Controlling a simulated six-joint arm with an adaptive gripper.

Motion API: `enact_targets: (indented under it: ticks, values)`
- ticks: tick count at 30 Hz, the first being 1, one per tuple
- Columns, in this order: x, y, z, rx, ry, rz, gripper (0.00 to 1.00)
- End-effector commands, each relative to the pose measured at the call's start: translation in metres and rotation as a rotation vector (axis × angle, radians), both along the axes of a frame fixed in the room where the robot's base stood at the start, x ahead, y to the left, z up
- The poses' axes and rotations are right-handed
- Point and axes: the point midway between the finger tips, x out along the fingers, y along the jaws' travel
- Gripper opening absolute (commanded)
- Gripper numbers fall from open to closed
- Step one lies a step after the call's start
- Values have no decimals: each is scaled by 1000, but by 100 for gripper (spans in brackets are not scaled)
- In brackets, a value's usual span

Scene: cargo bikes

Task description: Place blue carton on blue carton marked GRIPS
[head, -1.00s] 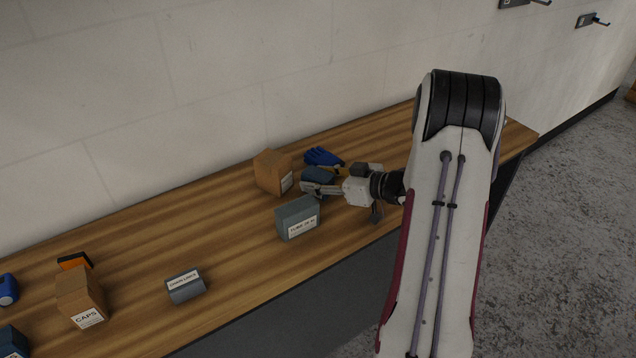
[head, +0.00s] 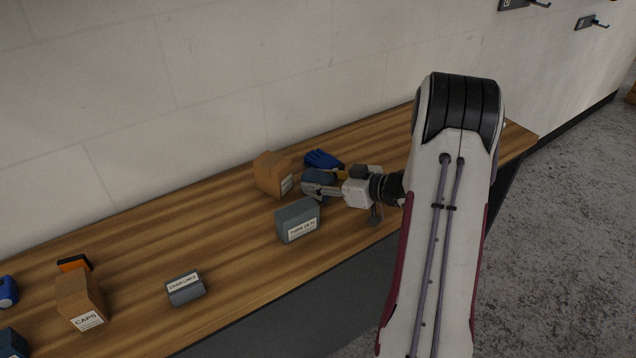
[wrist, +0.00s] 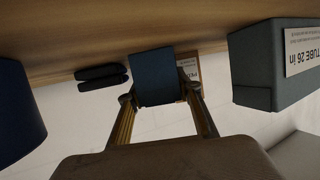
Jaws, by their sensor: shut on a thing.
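A small blue carton (wrist: 154,78) sits between the two fingers of my gripper (wrist: 163,100) in the wrist view, and the fingers are shut on it. In the head view the held carton (head: 318,177) shows partly behind my gripper (head: 312,190), low over the bench. I cannot tell whether it touches the wood. No label reading GRIPS is legible. A dark blue carton (head: 12,343) is cut off at the lower left corner of the head view, and its marking cannot be read.
A grey-blue TUBE 26 in carton (head: 297,220) stands close beside my gripper. A brown box (head: 272,174) is ahead of it, and blue gloves (head: 323,159) lie behind. A CAPS box (head: 80,298) and a grey carton (head: 186,290) stand further left, with bare bench (head: 215,235) between.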

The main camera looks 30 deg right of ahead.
Motion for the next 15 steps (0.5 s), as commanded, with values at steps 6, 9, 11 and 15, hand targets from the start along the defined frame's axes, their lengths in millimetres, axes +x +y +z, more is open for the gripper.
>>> enact_targets:
  ticks: [6, 9, 11, 15]
  values:
    - [0, 0, 7, -1, -2, 1, 7]
    - [0, 0, 15, -2, -3, 0, 7]
    - [0, 0, 20, -1, -3, 0, 7]
    - [0, 0, 37, -3, -3, 0, 7]
